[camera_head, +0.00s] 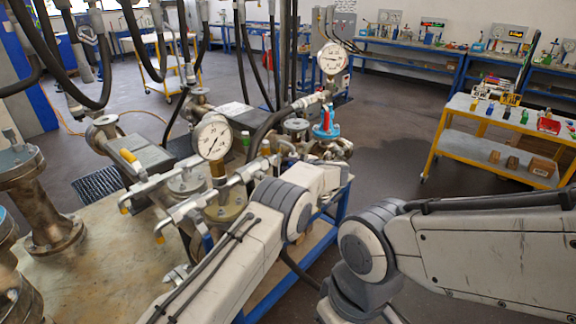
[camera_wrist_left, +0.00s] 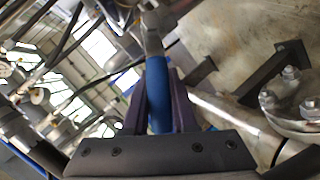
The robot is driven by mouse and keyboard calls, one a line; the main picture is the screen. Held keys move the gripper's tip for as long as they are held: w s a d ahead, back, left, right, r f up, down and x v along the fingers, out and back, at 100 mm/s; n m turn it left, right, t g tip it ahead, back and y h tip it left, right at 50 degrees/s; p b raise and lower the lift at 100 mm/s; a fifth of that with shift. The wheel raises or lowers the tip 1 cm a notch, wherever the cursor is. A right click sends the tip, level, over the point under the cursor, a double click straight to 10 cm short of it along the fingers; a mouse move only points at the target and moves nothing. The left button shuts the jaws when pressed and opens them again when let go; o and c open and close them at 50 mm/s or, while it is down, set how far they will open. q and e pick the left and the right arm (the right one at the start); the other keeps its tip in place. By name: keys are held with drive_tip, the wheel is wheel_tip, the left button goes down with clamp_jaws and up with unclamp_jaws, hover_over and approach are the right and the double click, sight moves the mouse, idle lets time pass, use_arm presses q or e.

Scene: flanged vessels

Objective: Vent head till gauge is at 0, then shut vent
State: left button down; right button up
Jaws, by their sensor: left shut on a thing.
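Two round white dial gauges stand over the flanged vessels: a nearer gauge (camera_head: 212,138) and a farther gauge (camera_head: 332,58). Their readings are too small to tell for sure. In the left wrist view my left gripper (camera_wrist_left: 160,110) is shut around a blue handle (camera_wrist_left: 157,78), which runs up between its fingers to a metal part. In the head view my left arm reaches across the vessel fittings; its fingertips are hidden among the pipework. A blue and red fitting (camera_head: 327,130) stands just beyond. My right gripper is out of view.
Pipes with yellow-tipped levers (camera_head: 128,157) run across the nearer vessel tops. A tall flanged vessel (camera_head: 45,205) stands at the left. A yellow-framed cart (camera_head: 500,122) holds small items at the right. The dark floor between is clear. Black hoses hang at the upper left.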

use_arm(q)
drive_tip(key=shift+d+r, duration=0.1)
idle(0.4)
drive_tip(key=c, duration=0.7)
unclamp_jaws()
drive_tip(key=shift+b+v, duration=1.5)
drive_tip(key=shift+v, duration=3.75)
